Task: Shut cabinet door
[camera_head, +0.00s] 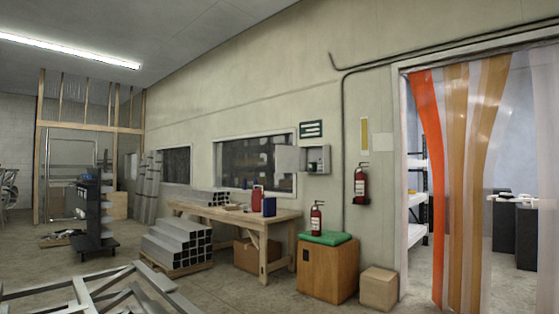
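A small grey cabinet (318,160) is mounted on the wall, right of a dark window. Its front looks open, with small items inside too small to make out. A pale grey panel (288,159) stands out at its left side and covers part of the window; it looks like the cabinet door, swung open to the left. My gripper and arm are not in view.
Below stand a wooden workbench (233,217), a green-topped wooden box (328,267) bearing a fire extinguisher (316,218), and a smaller box (378,288). An aluminium frame (100,292) fills the lower left. Strip curtains (470,180) hang at right.

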